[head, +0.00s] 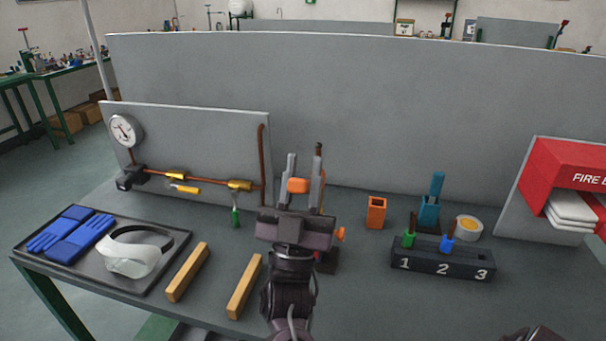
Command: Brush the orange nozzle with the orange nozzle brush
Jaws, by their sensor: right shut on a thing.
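My right gripper (303,182) is raised over the middle of the table, fingers pointing away from me. It is shut on a small orange piece, which looks like the handle of the orange nozzle brush (299,186). The brush's bristles cannot be made out clearly against the fingers. A small orange part, likely the orange nozzle (341,234), shows just right of the gripper's body, low down near a dark block (327,262). My gripper and wrist hide much of that block. I cannot tell whether brush and nozzle touch. My left gripper is not in view.
An orange holder (376,212), a teal holder (430,212), a tape roll (468,228) and a numbered rack (442,262) with green and blue pieces stand right. A gauge panel (200,140), a tray (172,254) and wooden bars (188,272) are left.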

